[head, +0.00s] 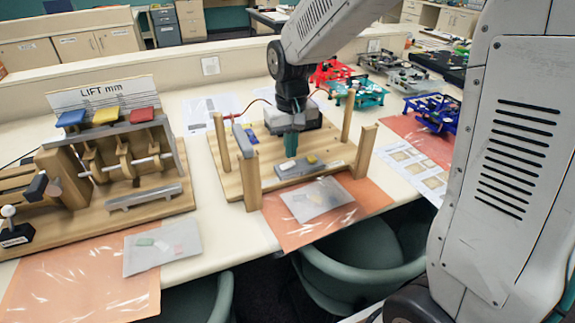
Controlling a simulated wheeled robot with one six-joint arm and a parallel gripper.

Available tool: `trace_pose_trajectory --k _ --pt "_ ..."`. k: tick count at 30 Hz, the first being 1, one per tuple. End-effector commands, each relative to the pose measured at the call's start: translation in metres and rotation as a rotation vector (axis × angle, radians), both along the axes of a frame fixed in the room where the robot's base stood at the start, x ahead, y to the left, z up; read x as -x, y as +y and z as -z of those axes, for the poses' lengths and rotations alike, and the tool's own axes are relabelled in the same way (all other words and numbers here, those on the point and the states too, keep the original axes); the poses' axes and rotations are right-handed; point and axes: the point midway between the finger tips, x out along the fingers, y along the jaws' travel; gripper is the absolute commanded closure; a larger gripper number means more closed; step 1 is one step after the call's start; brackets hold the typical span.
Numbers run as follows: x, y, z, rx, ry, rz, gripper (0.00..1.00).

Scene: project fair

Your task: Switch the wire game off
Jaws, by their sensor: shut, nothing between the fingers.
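The wire game (228,178) is a wooden board with several upright posts, standing on the table in the middle of the head view. A low grey block (298,167) lies near its front, with a small yellow piece (311,159) on top. A thin red wire (258,102) shows behind my arm. My gripper (290,153) points down over the board between the posts, its teal fingers shut and empty. The fingertips are close above or touching the grey block's left part; I cannot tell which. My gripper hides part of the board, and no switch is clearly readable.
Coloured frames (432,111) stand at the back right. Green chairs (360,262) are below the front edge.

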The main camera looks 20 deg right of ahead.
Motion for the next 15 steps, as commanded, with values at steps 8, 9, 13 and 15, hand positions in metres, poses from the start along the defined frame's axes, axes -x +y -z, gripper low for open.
trace_pose_trajectory --k 8,9,13,15 --pt "0.0002 0.0 0.0045 0.0 0.001 0.0 1.0" --pt "0.0002 0.0 0.0051 0.0 0.001 0.0 1.0" --pt "0.0002 0.0 0.007 0.0 0.001 0.0 1.0" --pt "0.0001 0.0 0.0081 0.0 0.001 0.0 1.0"
